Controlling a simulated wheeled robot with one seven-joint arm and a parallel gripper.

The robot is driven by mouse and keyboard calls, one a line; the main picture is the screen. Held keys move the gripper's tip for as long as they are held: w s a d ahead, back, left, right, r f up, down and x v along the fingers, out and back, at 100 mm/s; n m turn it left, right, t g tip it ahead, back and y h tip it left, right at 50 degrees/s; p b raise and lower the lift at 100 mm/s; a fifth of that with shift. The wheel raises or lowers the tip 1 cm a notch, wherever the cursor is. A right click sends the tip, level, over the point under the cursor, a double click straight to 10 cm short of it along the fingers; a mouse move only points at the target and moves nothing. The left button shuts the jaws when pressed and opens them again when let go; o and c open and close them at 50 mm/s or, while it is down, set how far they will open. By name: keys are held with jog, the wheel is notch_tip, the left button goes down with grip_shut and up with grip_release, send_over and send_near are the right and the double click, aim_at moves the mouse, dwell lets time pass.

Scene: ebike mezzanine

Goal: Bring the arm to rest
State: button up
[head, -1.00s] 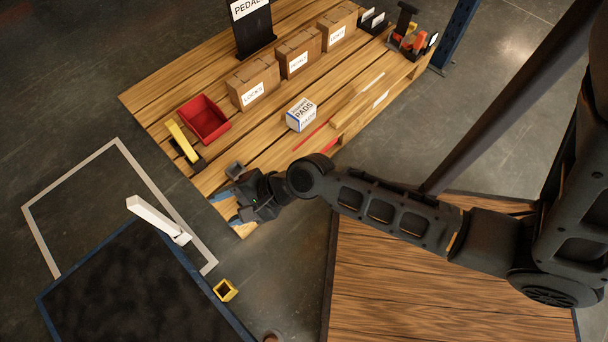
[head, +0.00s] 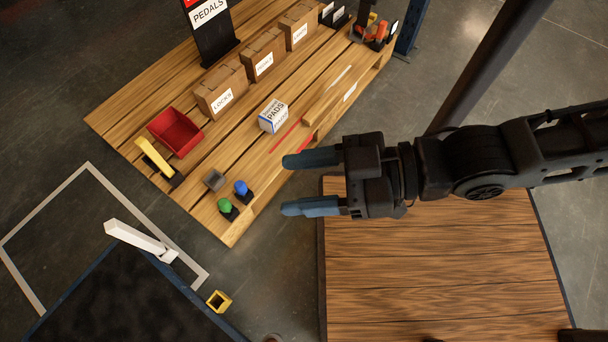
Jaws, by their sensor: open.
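My gripper (head: 312,183) is open and empty, its two blue-tipped fingers spread apart and pointing left. In the picture it lies over the gap between the pallet-like wooden table (head: 235,232) and the wooden top (head: 430,275) at the lower right. My arm reaches in from the right edge, across the far part of that wooden top. No object is between the fingers, and the gripper appears clear of the things on the table.
A dark post (head: 490,65) stands behind my arm. A black-topped cart (head: 135,300) is lower left.

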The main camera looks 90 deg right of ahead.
notch_tip(320, 180, up, 24)
jog(key=p, duration=2.4)
jog(key=shift+f, duration=0.15)
